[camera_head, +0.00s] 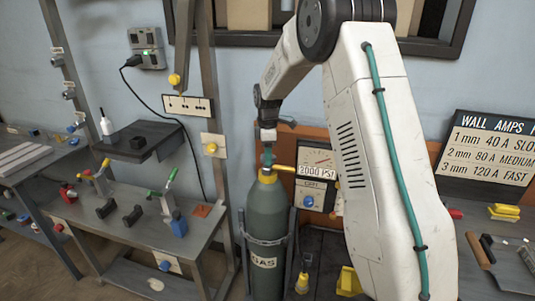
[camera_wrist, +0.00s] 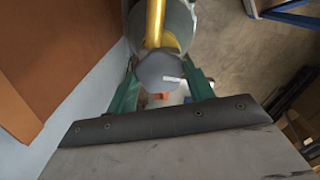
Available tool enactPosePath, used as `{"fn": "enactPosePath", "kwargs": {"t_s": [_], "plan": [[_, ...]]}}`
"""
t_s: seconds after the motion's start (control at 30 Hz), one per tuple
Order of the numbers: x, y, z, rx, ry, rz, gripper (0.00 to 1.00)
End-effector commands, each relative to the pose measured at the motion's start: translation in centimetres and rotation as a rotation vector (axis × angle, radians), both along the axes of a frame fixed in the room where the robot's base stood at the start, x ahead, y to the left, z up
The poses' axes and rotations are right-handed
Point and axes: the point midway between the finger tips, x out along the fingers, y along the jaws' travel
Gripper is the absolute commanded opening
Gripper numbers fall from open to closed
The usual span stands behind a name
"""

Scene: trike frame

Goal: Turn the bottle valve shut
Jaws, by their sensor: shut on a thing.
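The gas bottle (camera_head: 264,228) is a tall dark green cylinder labelled GAS, standing upright in a metal holder. Its yellow neck (camera_head: 268,177) is at the top, below my gripper (camera_head: 267,157). A yellow pipe (camera_wrist: 155,24) runs from the valve. In the head view the knob is mostly hidden by my gripper.
A gauge (camera_head: 317,160) with a 2000 PSI label is on the panel right of the bottle. A workbench (camera_head: 90,225) with clamps and tools is at the left. The right bench holds yellow blocks (camera_head: 504,212).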

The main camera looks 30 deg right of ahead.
Motion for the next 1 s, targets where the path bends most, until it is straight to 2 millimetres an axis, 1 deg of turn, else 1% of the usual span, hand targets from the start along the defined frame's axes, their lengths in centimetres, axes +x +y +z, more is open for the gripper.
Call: {"fn": "enactPosePath", "kwargs": {"t_s": [0.27,1.0], "plan": [[0.03,-0.04,0.05,-0.001,0.0,-0.183,0.29],[0.03,-0.06,0.07,0.0,0.0,-0.884,0.29]]}}
